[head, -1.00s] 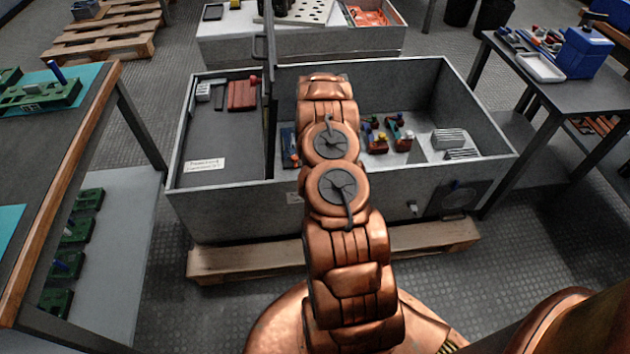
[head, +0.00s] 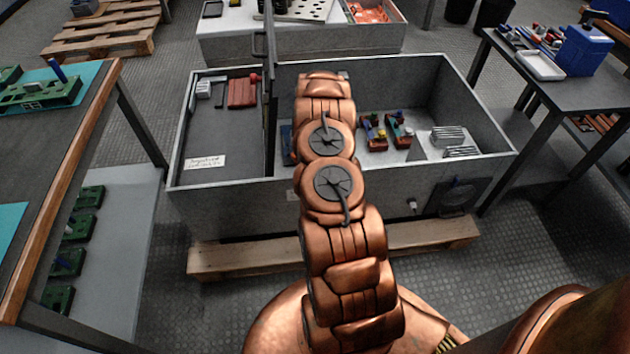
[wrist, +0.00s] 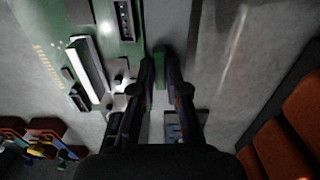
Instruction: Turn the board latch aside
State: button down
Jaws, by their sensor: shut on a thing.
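In the wrist view a green circuit board (wrist: 105,25) with a long white slot and dark connectors fills the upper left. My gripper (wrist: 161,58) is beside the board's right edge. Its two dark fingers are shut on a small green piece, which looks like the board latch (wrist: 160,74). The fingers cover part of it, so its exact angle cannot be told. In the head view my arm hides the gripper, the board and the latch.
A grey open-topped cabinet (head: 235,212) stands on a wooden pallet (head: 232,260). Inside, coloured parts (head: 372,132) and grey finned blocks (head: 448,137) lie at right. A dark upright panel edge (head: 269,70) rises left of my arm. Tables stand on both sides.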

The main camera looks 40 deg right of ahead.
jog(key=shift+s, duration=0.1)
jog(key=c, duration=1.2)
grip_release()
jog(key=shift+r, duration=0.15)
notch_tip(320, 180, up, 12)
jog(key=shift+f, duration=0.15)
